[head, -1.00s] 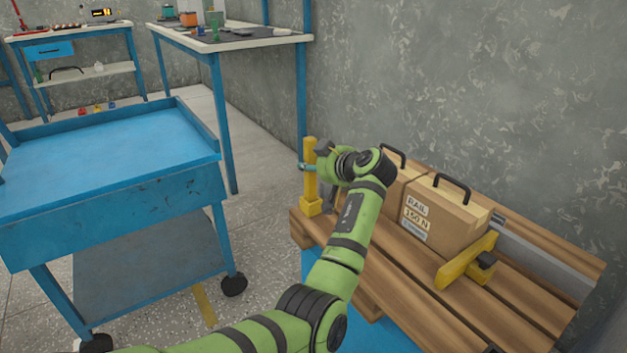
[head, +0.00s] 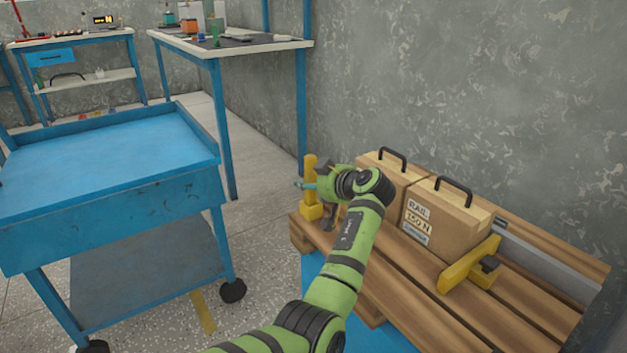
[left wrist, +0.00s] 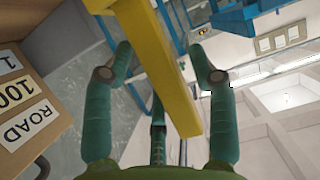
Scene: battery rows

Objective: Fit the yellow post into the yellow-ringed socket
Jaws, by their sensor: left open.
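In the head view the yellow post (head: 310,172) stands upright in a yellow block-shaped socket (head: 311,212) at the left end of the wooden pallet. The socket's ring cannot be made out. My left gripper (head: 312,186) is at the post, partway up it, and its arm hides part of what lies behind. In the left wrist view the post (left wrist: 158,60) runs between the two green fingers (left wrist: 165,68), which are spread with gaps beside it. The gripper is open. My right gripper is not in view.
Two tan cases with black handles stand on the pallet (head: 420,305), the nearer case (head: 440,218) labelled RAIL. A yellow bracket (head: 470,265) with a black knob is in front of it. A blue cart (head: 105,215) stands at the left; floor lies between it and the pallet.

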